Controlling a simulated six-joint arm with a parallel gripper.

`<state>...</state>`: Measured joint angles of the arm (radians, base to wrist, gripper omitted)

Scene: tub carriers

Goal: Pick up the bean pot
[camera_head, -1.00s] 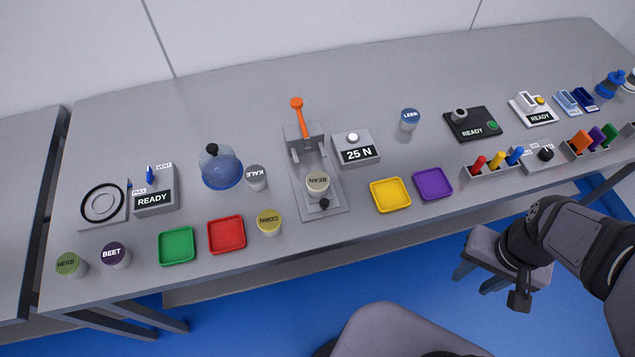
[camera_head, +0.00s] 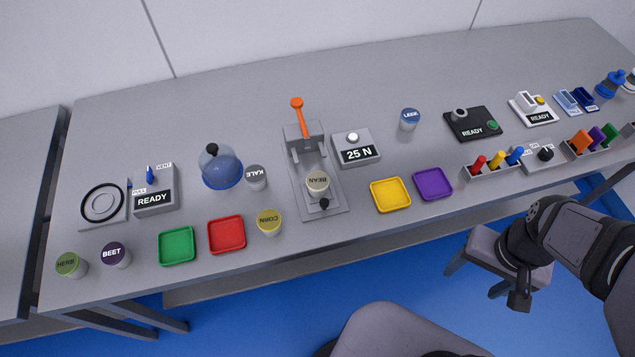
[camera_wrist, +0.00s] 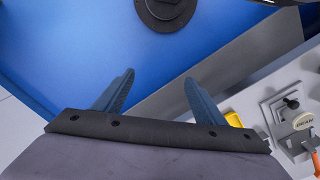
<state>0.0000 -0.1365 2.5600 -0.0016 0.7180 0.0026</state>
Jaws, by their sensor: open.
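The bean pot (camera_head: 318,183) is a small tub with a cream lid marked BEAN. It stands upright on the grey base plate (camera_head: 332,205) of a press with an orange lever, just behind a black knob. It also shows at the right edge of the wrist view (camera_wrist: 303,121). My gripper (camera_wrist: 156,83) is open and empty, its two blue-grey fingers apart over the floor and table edge. In the head view my gripper (camera_head: 518,300) hangs in front of the table at the right, well away from the pot.
A 25 N display box (camera_head: 357,149) stands right of the press. Yellow (camera_head: 390,194) and purple (camera_head: 433,184) trays lie nearer my arm. The kale pot (camera_head: 256,177) and corn pot (camera_head: 269,222) stand left of the press.

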